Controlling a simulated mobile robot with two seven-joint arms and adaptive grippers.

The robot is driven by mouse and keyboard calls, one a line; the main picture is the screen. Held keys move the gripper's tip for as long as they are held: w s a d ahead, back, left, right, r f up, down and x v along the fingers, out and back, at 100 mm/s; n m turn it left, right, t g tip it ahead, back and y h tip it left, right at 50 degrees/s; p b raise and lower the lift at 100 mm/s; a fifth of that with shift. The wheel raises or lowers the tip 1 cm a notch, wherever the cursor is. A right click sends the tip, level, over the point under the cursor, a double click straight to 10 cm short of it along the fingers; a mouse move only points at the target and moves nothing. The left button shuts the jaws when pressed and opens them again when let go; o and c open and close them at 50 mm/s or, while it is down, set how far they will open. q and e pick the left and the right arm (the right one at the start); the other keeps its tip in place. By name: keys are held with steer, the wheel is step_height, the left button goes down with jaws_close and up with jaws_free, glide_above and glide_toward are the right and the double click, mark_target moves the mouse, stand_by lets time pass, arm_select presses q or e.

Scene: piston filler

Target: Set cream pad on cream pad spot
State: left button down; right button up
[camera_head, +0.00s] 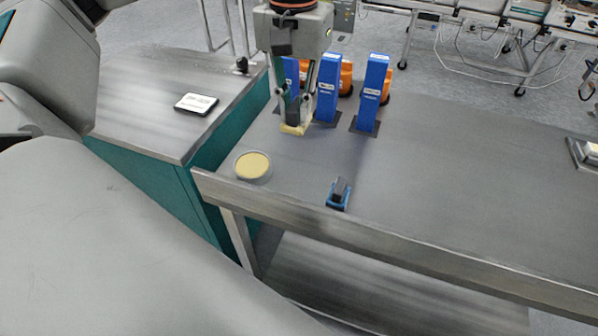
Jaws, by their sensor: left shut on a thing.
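My left gripper (293,112) points down over the far left part of the steel table. It is shut on a small pale yellow, cream-coloured block (293,129), which is low at the table surface; I cannot tell whether it touches the table. A round dish with a cream-coloured top and grey rim (253,166) lies near the table's left corner, in front of the gripper and apart from it. Which of these is the cream pad and which marks its spot is not labelled in view. My right gripper is not in view.
Upright blue boxes (371,92) stand beside and behind the gripper, with orange things (346,77) behind. A small blue and black item (339,193) is near the front edge of the table (460,180). A side cabinet holds a flat device (196,103). The table's middle is clear.

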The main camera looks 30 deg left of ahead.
arm_select(q)
step_height(320, 180, down, 13)
steer(key=shift+f+b, duration=0.2)
steer(key=shift+b, duration=0.55)
step_height(320, 180, down, 4)
steer(key=shift+r, duration=0.1)
steer(key=shift+f, duration=0.25)
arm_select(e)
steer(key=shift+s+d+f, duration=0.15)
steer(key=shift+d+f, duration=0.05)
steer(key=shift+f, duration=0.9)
arm_select(q)
steer(key=shift+f+b, duration=0.15)
steer(key=shift+b, duration=0.15)
steer(key=c, duration=2)
jaws_free()
